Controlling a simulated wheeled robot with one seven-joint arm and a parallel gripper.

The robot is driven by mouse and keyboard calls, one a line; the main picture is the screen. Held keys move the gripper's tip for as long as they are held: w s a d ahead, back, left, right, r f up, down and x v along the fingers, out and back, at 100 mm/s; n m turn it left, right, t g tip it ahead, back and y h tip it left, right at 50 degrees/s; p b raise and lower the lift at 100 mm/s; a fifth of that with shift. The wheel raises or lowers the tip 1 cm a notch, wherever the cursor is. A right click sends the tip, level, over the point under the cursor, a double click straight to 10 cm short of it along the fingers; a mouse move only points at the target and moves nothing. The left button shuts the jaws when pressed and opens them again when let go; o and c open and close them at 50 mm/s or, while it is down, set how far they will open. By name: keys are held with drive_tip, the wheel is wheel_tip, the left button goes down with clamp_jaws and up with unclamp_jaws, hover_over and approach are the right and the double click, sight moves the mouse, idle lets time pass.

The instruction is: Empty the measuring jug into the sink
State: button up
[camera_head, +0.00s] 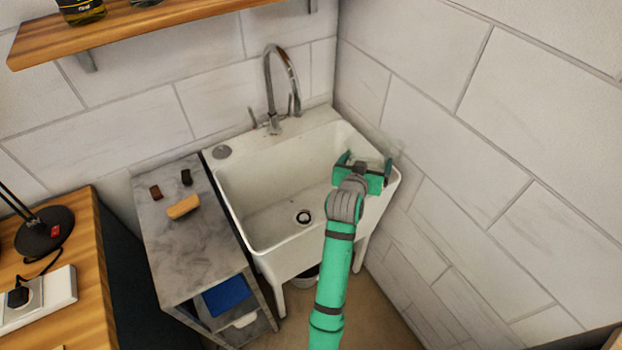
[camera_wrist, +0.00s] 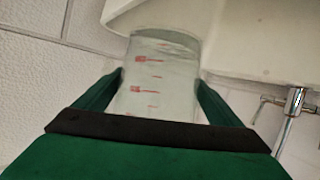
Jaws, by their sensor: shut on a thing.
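The measuring jug (camera_wrist: 160,75) is clear with red markings and sits between my gripper's two green fingers in the wrist view (camera_wrist: 152,95). My gripper is shut on it. In the head view my gripper (camera_head: 366,163) is over the right side of the white sink (camera_head: 240,195), near the right wall. The jug is barely visible there, see-through and mostly hidden by my gripper. The sink's pale side also shows behind the jug in the wrist view (camera_wrist: 265,45). I cannot tell how much liquid the jug holds or how far it is tilted.
A curved metal tap (camera_head: 270,90) stands at the sink's back. A grey-topped cabinet (camera_head: 190,240) with small items, including an orange-brown block (camera_head: 183,207), adjoins the sink's left. The tiled wall (camera_head: 480,190) is close on the right. A wooden shelf (camera_head: 150,22) hangs at upper left.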

sight(351, 161)
drive_tip(key=shift+a+n+t+h, duration=0.5)
drive_tip(key=shift+n+h, duration=0.3)
drive_tip(key=shift+n, duration=0.2)
drive_tip(key=shift+s+a+f+n+t+h, duration=0.1)
drive_tip(key=shift+a+f+n+t+h, duration=0.3)
drive_tip(key=shift+f+n, duration=0.4)
drive_tip(key=shift+s+a+n+t+h, duration=0.1)
drive_tip(key=shift+a+n+t+h, duration=0.2)
drive_tip(key=shift+a+n, duration=0.3)
drive_tip(key=shift+r+n+t+b, duration=0.1)
drive_tip(key=shift+n+t+b, duration=0.25)
drive_tip(key=shift+n, duration=0.15)
drive_tip(key=shift+a+r+n+t+h, duration=0.15)
drive_tip(key=shift+r+n+t+h, duration=0.25)
drive_tip(key=shift+r+n+t, duration=0.85)
drive_tip(key=shift+a+r+n+b, duration=0.1)
drive_tip(key=shift+r+n+b, duration=0.4)
drive_tip(key=shift+r+n, duration=0.4)
drive_tip(key=shift+a+r+n+b, duration=0.1)
drive_tip(key=shift+r+n+b, duration=0.05)
drive_tip(key=shift+n+b, duration=0.2)
drive_tip(key=shift+a+r, duration=0.1)
drive_tip(key=shift+a, duration=0.05)
